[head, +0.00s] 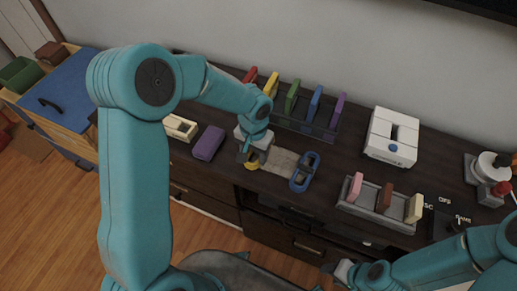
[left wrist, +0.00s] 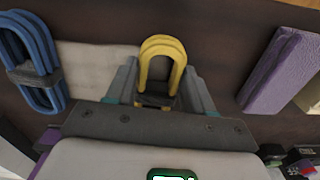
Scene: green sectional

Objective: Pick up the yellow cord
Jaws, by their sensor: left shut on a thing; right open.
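The yellow cord (head: 252,166) is a looped bundle near the front edge of the dark cabinet top, mostly hidden under my left gripper (head: 250,155). In the left wrist view the yellow cord (left wrist: 162,48) sits between the two fingers, its rounded loop sticking out past them. My left gripper (left wrist: 158,90) is shut on its dark band. I cannot tell whether the cord touches the surface. My right gripper (head: 336,270) is open, low in front of the cabinet, away from the cord.
A blue cord (head: 305,172) lies just right of the yellow one, beside a pale mat (head: 281,161). A purple box (head: 208,143) is to the left. A rack of coloured pieces (head: 300,124) stands behind. A grey tray (head: 376,215) and white device (head: 392,136) are to the right.

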